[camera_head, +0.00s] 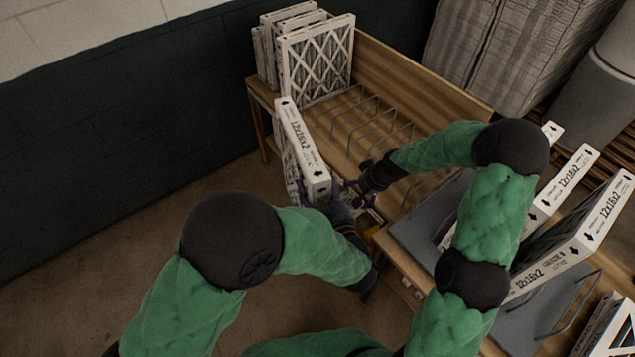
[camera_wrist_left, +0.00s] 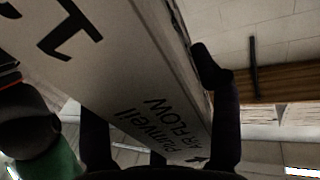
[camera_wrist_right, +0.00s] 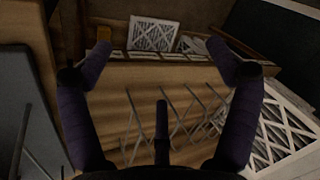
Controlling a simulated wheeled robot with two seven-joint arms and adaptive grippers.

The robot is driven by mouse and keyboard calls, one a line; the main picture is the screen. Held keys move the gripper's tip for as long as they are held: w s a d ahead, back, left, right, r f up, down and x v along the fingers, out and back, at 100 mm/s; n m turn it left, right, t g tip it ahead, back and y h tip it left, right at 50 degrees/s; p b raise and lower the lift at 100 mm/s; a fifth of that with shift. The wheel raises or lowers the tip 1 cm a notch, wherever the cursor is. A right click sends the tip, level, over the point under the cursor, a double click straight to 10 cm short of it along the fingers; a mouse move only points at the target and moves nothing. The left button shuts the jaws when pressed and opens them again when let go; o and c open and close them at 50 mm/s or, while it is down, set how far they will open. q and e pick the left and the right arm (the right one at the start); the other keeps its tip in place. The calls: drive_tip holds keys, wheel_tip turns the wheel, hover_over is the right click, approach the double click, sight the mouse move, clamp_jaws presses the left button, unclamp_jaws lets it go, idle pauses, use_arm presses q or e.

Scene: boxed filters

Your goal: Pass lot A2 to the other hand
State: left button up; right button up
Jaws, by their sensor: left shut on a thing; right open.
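A white boxed filter (camera_head: 303,150) printed 12x16x2 is held on edge over the table's left side in the head view. Its lot mark is not readable. My left gripper (camera_head: 335,204) is shut on the near end of this filter. In the left wrist view the box (camera_wrist_left: 110,70) runs between the fingers. My right gripper (camera_head: 366,184) is open just right of the held filter, apart from it or barely beside it; I cannot tell which. In the right wrist view its fingers (camera_wrist_right: 160,65) are spread and empty, with a latticed filter face (camera_wrist_right: 280,140) at lower right.
Several filters (camera_head: 318,55) stand at the far end of the wooden table (camera_head: 420,75). Wire dividers (camera_head: 365,120) stand empty in the middle. More boxed filters (camera_head: 575,240) stand in a grey rack at right. Wrapped stacks (camera_head: 510,45) and a grey bin (camera_head: 597,90) are behind.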

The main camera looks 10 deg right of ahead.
drive_tip(key=s+a+f+g, duration=0.1)
drive_tip(key=s+a+f, duration=0.3)
drive_tip(key=s, duration=0.5)
drive_tip(key=s+a+f+g, duration=0.1)
drive_tip(key=s+a+f, duration=0.4)
drive_tip(key=s, duration=0.4)
drive_tip(key=s+a+f+g, duration=0.1)
drive_tip(key=s+a+f, duration=0.3)
drive_tip(key=s, duration=0.5)
drive_tip(key=shift+a+f+y, duration=0.25)
drive_tip(key=shift+f+y, duration=0.05)
drive_tip(key=shift+f, duration=0.5)
